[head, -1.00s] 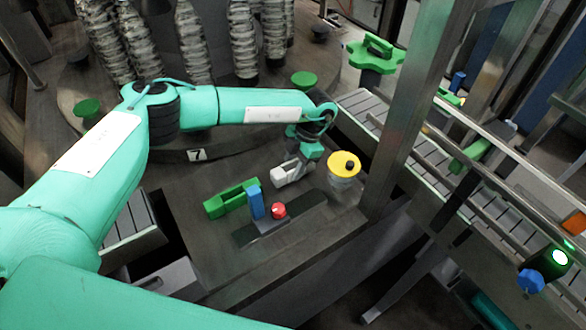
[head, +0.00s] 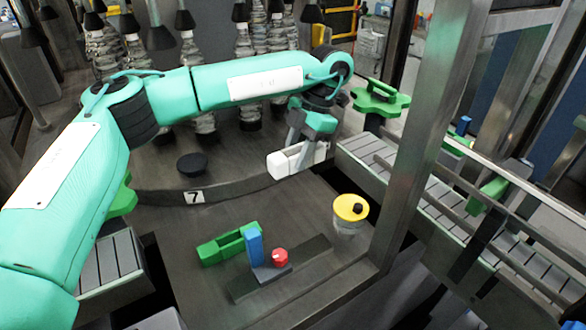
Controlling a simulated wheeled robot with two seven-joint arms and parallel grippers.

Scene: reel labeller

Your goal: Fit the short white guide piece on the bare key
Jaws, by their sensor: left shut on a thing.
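The short white guide piece (head: 292,161) is a white block with a grey end face, held in the air above the rear of the dark work table (head: 310,208). My left gripper (head: 303,146) points down and is shut on it; the fingertips are partly hidden by the piece. A green guide piece (head: 222,246) lies on the table, left of an upright blue block (head: 253,246) and a red knob (head: 279,257) on a dark bar. I cannot tell for sure which part is the bare key. My right gripper is not in view.
A yellow-lidded jar (head: 350,208) stands at the table's right side, near a steel post (head: 429,130). A turntable with a black disc (head: 192,165) and a number 7 plate (head: 194,197) lies behind. A slatted conveyor (head: 362,157) and a green star knob (head: 380,97) are to the right.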

